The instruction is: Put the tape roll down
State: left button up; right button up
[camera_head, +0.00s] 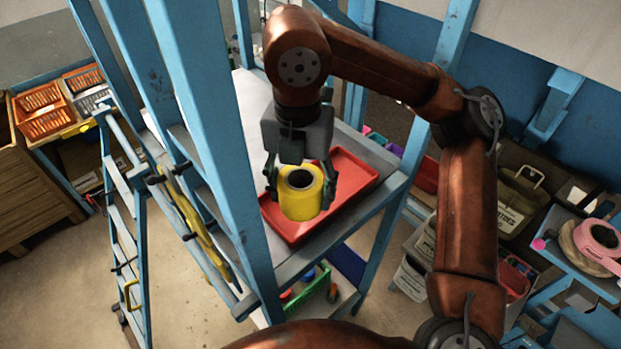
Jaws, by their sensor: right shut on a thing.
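A yellow tape roll (301,204) with a dark core hangs in my right gripper (300,190). The two fingers are shut on it, one on each side, and the gripper points down. The roll is in front of a red tray (352,178) on a blue-framed shelf (248,95). It covers part of the tray. I cannot tell whether the roll touches the tray or is above it. My left gripper is not in view.
Blue posts (203,110) of the shelf stand close on the left. A ladder (125,230) leans farther left. Orange baskets (43,110) are at the far left. A pink tape roll (598,238) lies on a stand at the right. The visible part of the tray is empty.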

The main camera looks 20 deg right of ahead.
jog(key=shift+w+d, duration=0.1)
jog(key=shift+w, duration=0.1)
jog(key=w+d+f+p, duration=0.1)
jog(key=w+d+f, duration=0.1)
jog(key=w+f, duration=0.1)
jog(key=w+d+f+p, duration=0.1)
jog(key=w+d+f, duration=0.2)
jog(key=w+d+f+p, duration=0.2)
jog(key=w+d+f, duration=0.1)
jog(key=w, duration=0.1)
jog(key=shift+w+d+f, duration=0.25)
jog(key=shift+w+f, duration=0.05)
jog(key=shift+f, duration=0.3)
notch_tip(320, 180, down, 2)
jog(key=shift+f+p, duration=0.15)
jog(key=shift+p, duration=0.25)
jog(key=shift+f, duration=0.2)
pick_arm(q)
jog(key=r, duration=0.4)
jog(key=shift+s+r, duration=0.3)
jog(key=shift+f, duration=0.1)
